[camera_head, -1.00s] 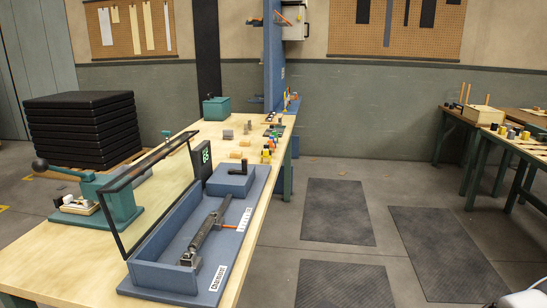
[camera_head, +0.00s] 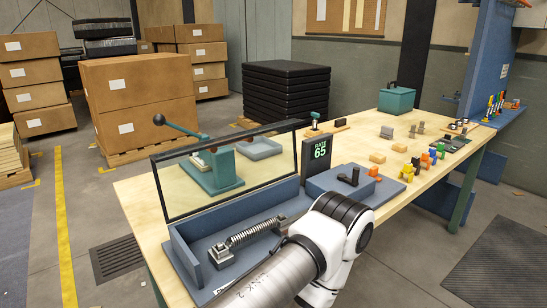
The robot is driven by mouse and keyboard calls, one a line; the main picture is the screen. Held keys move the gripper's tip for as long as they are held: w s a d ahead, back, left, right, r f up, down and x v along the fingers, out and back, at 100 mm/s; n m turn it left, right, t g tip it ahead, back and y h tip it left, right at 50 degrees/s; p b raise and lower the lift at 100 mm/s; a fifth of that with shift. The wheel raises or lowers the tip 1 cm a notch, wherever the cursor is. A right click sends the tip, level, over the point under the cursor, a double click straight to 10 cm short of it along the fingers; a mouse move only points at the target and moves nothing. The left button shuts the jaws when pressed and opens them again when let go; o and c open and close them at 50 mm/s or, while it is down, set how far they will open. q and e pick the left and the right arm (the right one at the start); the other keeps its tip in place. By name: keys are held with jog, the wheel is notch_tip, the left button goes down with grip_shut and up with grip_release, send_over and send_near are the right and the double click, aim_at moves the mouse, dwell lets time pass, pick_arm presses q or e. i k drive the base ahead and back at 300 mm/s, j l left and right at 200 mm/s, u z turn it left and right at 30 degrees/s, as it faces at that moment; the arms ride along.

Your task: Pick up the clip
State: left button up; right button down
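I cannot tell for sure which thing is the clip. Small coloured pieces stand along the front right edge of the wooden workbench: a yellow one (camera_head: 406,173), an orange one (camera_head: 374,171) and several more behind them. They are too small to make out as clips. A blue spring tester (camera_head: 185,262) with a coil spring (camera_head: 255,231) and a display reading 65 (camera_head: 319,150) sits at the near end. One of my arms, white and metal, reaches in from the bottom middle, in front of part of the tester. Neither gripper shows.
A green press (camera_head: 217,168) stands behind the tester's black-framed clear shield (camera_head: 230,172). A green box (camera_head: 396,99) and tan blocks (camera_head: 377,157) are farther along the workbench (camera_head: 345,143). Cardboard boxes (camera_head: 140,100) stand at left. Floor at right is open, with a dark mat (camera_head: 500,262).

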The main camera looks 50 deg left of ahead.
aim_at(425, 156)
jog(key=i+u, duration=0.1)
jog(key=u, duration=0.35)
jog(key=i+l+u, duration=0.1)
jog(key=u, duration=0.35)
jog(key=i+l+u, duration=0.1)
jog(key=u, duration=0.35)
jog(key=i+l, duration=0.1)
